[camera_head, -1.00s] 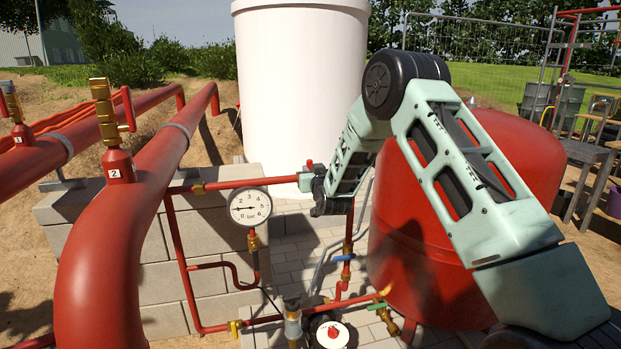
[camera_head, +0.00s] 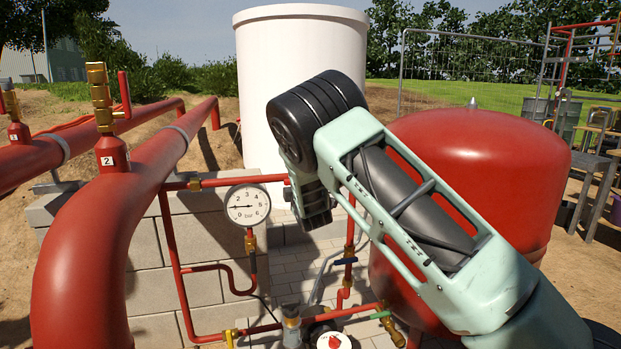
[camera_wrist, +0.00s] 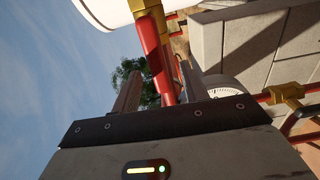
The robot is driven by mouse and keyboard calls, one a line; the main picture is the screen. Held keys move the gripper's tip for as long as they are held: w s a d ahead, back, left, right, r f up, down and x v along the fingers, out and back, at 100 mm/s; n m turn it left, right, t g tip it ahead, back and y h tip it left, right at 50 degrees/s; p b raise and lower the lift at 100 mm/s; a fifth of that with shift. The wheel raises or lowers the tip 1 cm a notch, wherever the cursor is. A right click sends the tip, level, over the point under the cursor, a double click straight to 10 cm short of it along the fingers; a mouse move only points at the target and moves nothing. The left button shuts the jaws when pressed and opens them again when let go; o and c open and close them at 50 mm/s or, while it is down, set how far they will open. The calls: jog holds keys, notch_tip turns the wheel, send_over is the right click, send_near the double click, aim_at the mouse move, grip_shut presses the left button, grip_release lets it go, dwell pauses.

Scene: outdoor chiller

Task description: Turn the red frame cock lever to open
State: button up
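The red lever (camera_wrist: 152,58) shows in the wrist view as a long flat handle on a brass valve body (camera_wrist: 142,5). It runs down the picture between the two fingers of my gripper (camera_wrist: 160,70). The fingers are apart, with a visible gap on the left finger's side; the right finger is close to the lever, and I cannot tell whether it touches. In the head view my forearm and wrist hide the lever, the valve and my fingertips, at the right end of the horizontal red pipe (camera_head: 240,181).
A pressure gauge (camera_head: 247,204) hangs just left of my wrist and also shows in the wrist view (camera_wrist: 225,86). A white tank (camera_head: 300,100) stands behind, a red vessel (camera_head: 490,160) to the right. Thick red pipes (camera_head: 90,240) and a block wall (camera_head: 160,260) are on the left.

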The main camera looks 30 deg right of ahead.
jog(key=o, duration=0.5)
jog(key=v, duration=0.7)
dwell(0.4)
jog(key=p+v, duration=0.2)
jog(key=v, duration=1.5)
jog(key=shift+s+p, duration=0.2)
jog(key=shift+p, duration=0.2)
jog(key=shift+a+r, duration=0.1)
